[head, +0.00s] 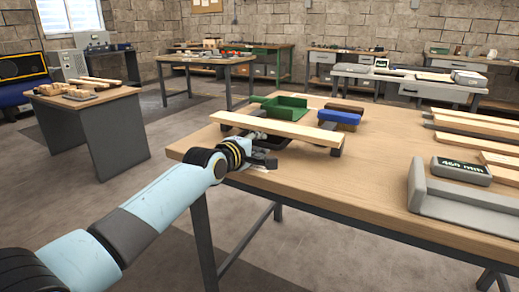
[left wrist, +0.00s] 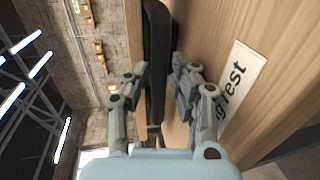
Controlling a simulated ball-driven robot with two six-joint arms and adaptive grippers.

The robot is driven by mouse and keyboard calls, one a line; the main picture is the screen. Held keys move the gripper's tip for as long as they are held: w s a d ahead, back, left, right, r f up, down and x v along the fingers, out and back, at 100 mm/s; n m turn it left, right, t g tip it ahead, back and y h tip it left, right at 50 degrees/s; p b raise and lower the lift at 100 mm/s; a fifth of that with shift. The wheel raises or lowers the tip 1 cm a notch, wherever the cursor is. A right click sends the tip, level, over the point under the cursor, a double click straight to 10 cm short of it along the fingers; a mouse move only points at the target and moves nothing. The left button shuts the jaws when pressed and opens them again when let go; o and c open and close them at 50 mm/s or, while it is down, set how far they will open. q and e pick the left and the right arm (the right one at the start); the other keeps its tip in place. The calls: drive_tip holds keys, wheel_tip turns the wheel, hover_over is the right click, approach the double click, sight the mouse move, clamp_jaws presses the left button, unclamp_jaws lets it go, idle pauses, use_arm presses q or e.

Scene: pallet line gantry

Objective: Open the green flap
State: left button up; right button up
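A green channel-like piece (head: 284,107) with raised sides lies near the far left of the table, behind the pale wooden board (head: 275,128). I cannot tell whether a hinged flap is part of it. My left gripper (head: 266,163) is at the table's near left corner, low beside the board's left end and in front of the green piece, apart from it. In the left wrist view my left gripper (left wrist: 160,78) has its fingers apart on both sides of a dark upright bar (left wrist: 156,45). Firm contact does not show. My right gripper is in neither view.
The board rests on dark supports. A blue block (head: 339,117) and a brown block (head: 345,108) lie right of the green piece. A grey angled fixture (head: 460,202), a display (head: 462,170) and several planks (head: 475,142) are at right. The table's middle front is clear.

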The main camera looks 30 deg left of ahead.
use_arm(q)
drive_tip(key=shift+w, duration=0.25)
drive_tip(key=shift+c, duration=0.2)
clamp_jaws()
drive_tip(key=shift+f, duration=0.15)
